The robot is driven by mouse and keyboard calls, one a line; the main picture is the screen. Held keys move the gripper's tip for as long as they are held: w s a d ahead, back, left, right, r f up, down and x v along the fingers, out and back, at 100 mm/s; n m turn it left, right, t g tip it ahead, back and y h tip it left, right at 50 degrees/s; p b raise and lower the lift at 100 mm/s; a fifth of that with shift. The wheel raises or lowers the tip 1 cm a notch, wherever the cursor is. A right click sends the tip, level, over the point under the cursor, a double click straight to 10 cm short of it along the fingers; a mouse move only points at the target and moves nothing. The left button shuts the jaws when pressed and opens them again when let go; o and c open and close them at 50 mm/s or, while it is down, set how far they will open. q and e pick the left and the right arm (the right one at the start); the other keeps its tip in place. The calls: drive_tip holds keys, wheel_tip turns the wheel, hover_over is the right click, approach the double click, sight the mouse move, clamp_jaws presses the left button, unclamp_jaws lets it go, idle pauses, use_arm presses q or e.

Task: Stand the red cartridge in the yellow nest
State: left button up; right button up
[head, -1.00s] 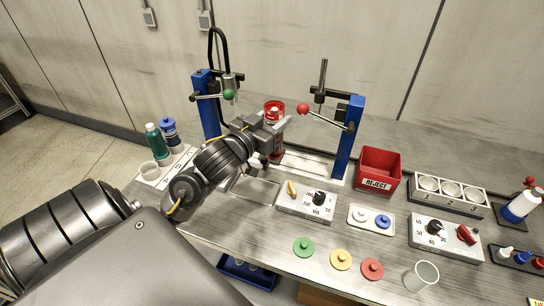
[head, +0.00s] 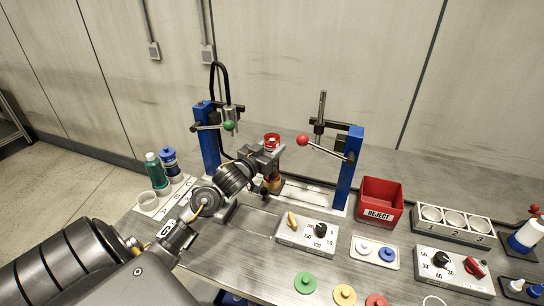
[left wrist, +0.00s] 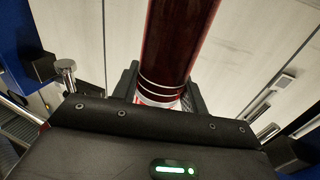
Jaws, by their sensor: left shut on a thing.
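The red cartridge (head: 271,139) stands about upright between the two blue posts, its red top showing above my left gripper (head: 270,152). My left gripper is shut on it. In the left wrist view the cartridge (left wrist: 186,40) is a dark red tube with thin silver bands, running up from between the fingers (left wrist: 158,95). A small patch of yellow, seemingly the yellow nest (head: 270,186), shows just under the gripper and is mostly hidden. I cannot tell whether the cartridge's foot touches it. My right gripper is not in view.
A blue post with a green-knobbed lever (head: 229,126) stands left of the gripper, and one with a red-knobbed lever (head: 303,140) stands right. A red reject bin (head: 379,201), a dial box (head: 307,233) and a bottle (head: 155,170) are nearby.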

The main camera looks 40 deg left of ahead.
use_arm(q)
drive_tip(key=shift+w+a+f, duration=0.15)
drive_tip(key=shift+w+f, duration=0.1)
drive_tip(key=shift+f, duration=0.1)
wheel_tip(320, 180, down, 3)
drive_tip(key=shift+w+a+p, duration=0.1)
drive_tip(key=shift+p, duration=0.4)
drive_tip(key=shift+f, duration=0.15)
drive_tip(key=shift+f, duration=0.2)
drive_tip(key=o, duration=1.4)
drive_tip(key=shift+r, duration=0.15)
